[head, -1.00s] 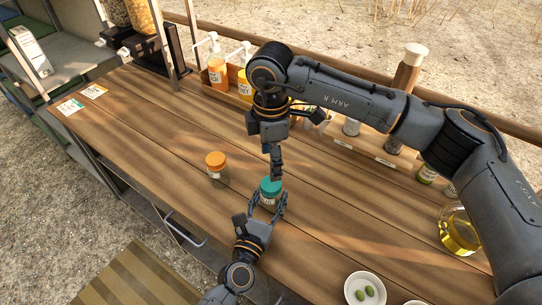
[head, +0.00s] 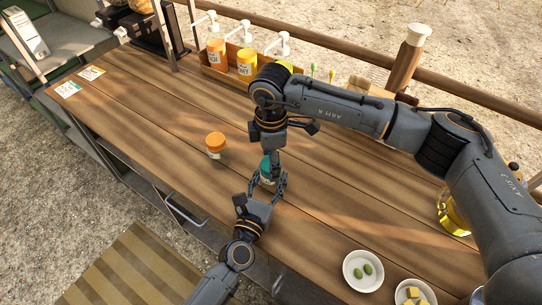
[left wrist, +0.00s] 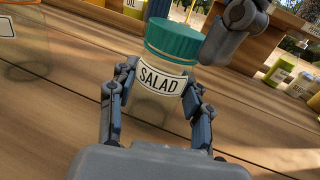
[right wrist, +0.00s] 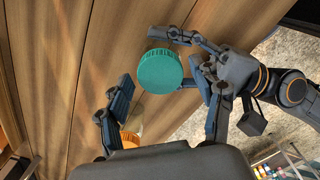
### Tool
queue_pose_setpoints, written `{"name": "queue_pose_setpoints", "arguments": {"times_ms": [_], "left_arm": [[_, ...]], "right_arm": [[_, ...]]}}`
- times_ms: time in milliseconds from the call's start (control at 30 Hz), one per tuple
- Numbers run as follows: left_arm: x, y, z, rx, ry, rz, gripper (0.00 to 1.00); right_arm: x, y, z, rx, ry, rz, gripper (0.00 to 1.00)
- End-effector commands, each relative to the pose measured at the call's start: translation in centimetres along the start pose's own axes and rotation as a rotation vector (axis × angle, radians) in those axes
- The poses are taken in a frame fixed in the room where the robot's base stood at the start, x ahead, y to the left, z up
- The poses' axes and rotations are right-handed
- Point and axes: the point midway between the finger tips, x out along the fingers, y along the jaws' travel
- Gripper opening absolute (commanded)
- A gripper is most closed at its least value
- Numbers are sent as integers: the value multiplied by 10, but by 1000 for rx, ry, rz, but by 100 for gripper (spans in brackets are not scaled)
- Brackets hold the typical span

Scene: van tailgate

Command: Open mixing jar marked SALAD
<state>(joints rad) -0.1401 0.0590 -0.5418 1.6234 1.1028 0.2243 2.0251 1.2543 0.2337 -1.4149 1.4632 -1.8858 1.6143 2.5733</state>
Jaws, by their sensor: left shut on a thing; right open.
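The SALAD jar (left wrist: 158,88) stands upright on the wooden counter, a clear jar with a green lid (right wrist: 160,71) and a white label. My left gripper (left wrist: 155,105) is shut around the jar's body, below the lid; it shows in the head view (head: 268,182) too. My right gripper (right wrist: 150,95) points down above the jar with its fingers open. In the right wrist view the lid lies ahead of the fingers and toward the right one. In the head view my right gripper (head: 272,158) partly hides the lid.
A similar jar with an orange lid (head: 215,142) stands left of the SALAD jar. Pump bottles (head: 247,62) stand in a rack along the back. White bowls (head: 363,270) sit at the front right. The left counter is mostly clear, with two cards (head: 67,89).

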Motion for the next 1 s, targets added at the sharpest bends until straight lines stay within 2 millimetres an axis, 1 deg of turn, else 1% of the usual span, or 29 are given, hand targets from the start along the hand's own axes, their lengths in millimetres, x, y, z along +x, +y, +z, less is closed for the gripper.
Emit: {"name": "queue_pose_setpoints", "arguments": {"times_ms": [33, 167, 200, 267, 300, 467, 567, 1000], "left_arm": [[0, 0, -2, 0, 3, -1, 0], [0, 0, -2, 0, 3, -1, 0], [0, 0, -2, 0, 3, -1, 0], [0, 0, -2, 0, 3, -1, 0], [0, 0, -2, 1, 3, -1, 0], [0, 0, -2, 1, 3, -1, 0], [0, 0, -2, 1, 3, -1, 0], [-1, 0, -2, 1, 3, -2, 0]], "right_arm": [[0, 0, 0, 0, 0, 0, 64], [0, 0, 0, 0, 0, 0, 38], [0, 0, 0, 0, 0, 0, 30], [0, 0, 0, 0, 0, 0, 18], [0, 0, 0, 0, 0, 0, 10], [0, 0, 0, -35, 0, 0, 10], [-1, 0, 0, -159, 0, 1, 10], [-1, 0, 0, -1103, -1, 2, 10]]}}
